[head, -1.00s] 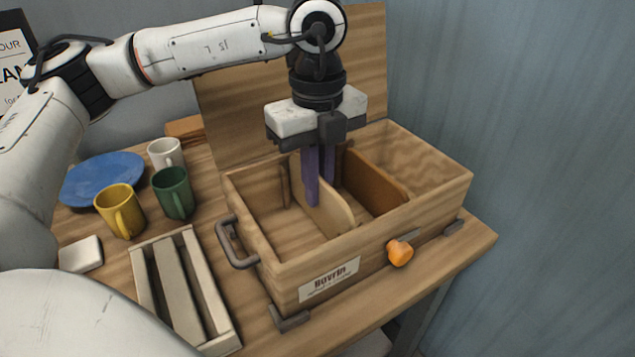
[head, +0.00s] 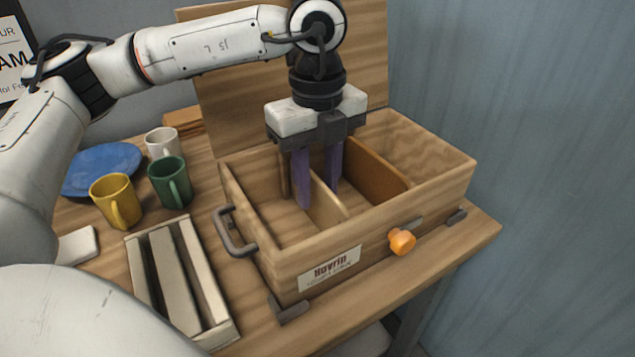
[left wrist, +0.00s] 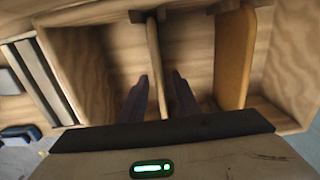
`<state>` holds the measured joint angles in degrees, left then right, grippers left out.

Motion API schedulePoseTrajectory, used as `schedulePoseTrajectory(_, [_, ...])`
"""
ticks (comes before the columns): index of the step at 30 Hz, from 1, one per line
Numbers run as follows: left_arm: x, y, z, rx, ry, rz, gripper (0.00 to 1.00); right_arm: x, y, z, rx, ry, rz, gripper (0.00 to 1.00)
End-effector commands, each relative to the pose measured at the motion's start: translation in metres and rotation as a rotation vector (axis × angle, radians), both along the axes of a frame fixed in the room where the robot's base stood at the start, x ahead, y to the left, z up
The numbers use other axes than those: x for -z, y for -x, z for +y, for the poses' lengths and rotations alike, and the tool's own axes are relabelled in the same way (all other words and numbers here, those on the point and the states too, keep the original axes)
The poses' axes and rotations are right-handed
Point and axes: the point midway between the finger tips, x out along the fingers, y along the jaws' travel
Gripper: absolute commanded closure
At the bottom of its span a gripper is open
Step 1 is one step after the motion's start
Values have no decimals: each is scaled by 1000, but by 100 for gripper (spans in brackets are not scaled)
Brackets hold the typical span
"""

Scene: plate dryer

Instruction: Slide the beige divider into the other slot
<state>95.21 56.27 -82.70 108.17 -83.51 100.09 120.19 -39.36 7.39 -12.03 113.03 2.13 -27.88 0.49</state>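The beige divider (head: 327,208) stands inside the wooden box (head: 285,263), left of a brown divider (head: 372,175). It also shows in the left wrist view (left wrist: 154,60), running from the far wall toward the gripper. My left gripper (head: 318,192) points down into the box. Its purple fingers are spread apart, one on each side of the beige divider, with visible gaps. A slot guide (head: 284,176) shows on the far wall, left of the beige divider. The divider's lower edge and its seating in the slot are hidden. My right gripper is out of view.
The box has a raised lid (head: 230,90) behind, a side handle (head: 233,235) and an orange knob (head: 402,241) in front. A slatted rack (head: 180,280), yellow mug (head: 116,202), green mug (head: 170,183), white mug (head: 162,143) and blue plate (head: 102,168) stand at left.

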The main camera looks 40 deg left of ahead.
Motion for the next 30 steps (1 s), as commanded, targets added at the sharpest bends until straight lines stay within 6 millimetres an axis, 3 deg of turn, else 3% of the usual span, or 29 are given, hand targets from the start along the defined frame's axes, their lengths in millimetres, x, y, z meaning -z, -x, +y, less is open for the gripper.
schedulePoseTrajectory(8, [-10,-1,0,0,0,-3,71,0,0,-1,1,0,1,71])
schedulePoseTrajectory(21, [-89,-1,0,0,1,-2,71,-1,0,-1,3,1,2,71])
schedulePoseTrajectory(30, [-103,0,0,0,0,1,71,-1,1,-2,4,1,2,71])
